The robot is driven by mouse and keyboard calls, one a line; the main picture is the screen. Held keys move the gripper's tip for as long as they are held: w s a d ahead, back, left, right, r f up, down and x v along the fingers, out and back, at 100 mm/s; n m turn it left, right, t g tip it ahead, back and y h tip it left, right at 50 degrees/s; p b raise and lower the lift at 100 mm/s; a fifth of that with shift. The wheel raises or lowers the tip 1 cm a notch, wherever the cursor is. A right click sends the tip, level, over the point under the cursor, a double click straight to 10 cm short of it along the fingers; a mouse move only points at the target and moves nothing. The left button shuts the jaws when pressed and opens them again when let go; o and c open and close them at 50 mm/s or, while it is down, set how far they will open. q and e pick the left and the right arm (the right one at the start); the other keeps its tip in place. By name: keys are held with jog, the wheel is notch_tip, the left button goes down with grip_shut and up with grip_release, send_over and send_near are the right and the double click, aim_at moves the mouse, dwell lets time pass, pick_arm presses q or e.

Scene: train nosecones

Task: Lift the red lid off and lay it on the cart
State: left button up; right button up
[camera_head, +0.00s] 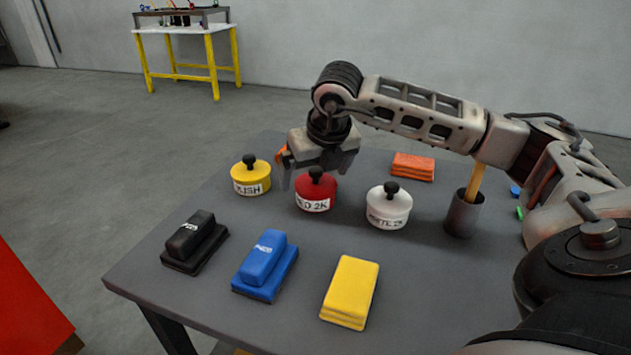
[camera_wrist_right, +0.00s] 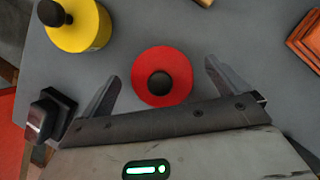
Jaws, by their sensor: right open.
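The red pot with its red lid (camera_head: 316,183) stands on the grey cart (camera_head: 420,285), between the yellow and white pots. The lid has a round black knob. In the right wrist view the red lid (camera_wrist_right: 151,75) lies between the spread fingers of my right gripper (camera_wrist_right: 161,83), with the knob roughly midway between them. In the head view my right gripper (camera_head: 318,170) is open above and just behind the red pot. Whether its fingers touch the lid cannot be told. My left gripper is not in view.
A yellow pot (camera_head: 250,178) and a white pot (camera_head: 388,208) flank the red one. A black block (camera_head: 195,240), blue block (camera_head: 265,264) and yellow pad (camera_head: 350,290) lie in front. Orange pads (camera_head: 413,166) and a grey cup (camera_head: 464,214) stand right. Bare cart top shows between them.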

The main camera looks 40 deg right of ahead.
jog(key=c, duration=1.1)
